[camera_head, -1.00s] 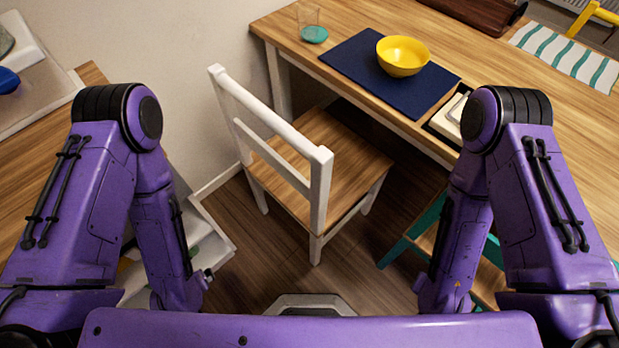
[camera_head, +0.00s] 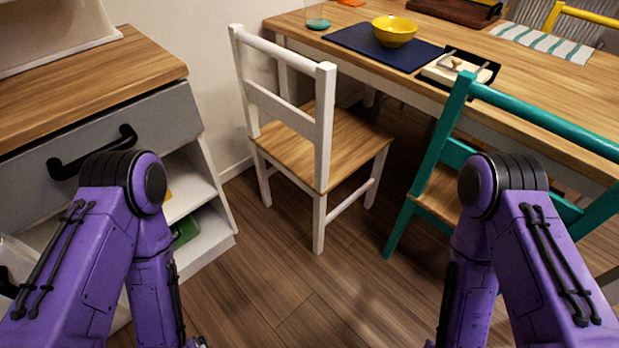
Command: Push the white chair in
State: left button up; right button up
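The white chair (camera_head: 326,120) stands upright in the middle of the view, with a white frame and a wooden seat (camera_head: 345,146). My two purple arms come in from the lower left and lower right, apart from the chair.
A teal chair (camera_head: 435,150) stands at the right. A grey drawer cabinet (camera_head: 165,120) with open shelves stands at the left. A yellow bowl (camera_head: 394,31) sits on a blue mat (camera_head: 345,37) on the table. The wood floor (camera_head: 290,290) before the white chair is clear.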

aim_at(317, 144)
jog(key=k, duration=0.25)
jog(key=u, duration=0.65)
jog(key=i, duration=0.75)
jog(key=u, duration=0.7)
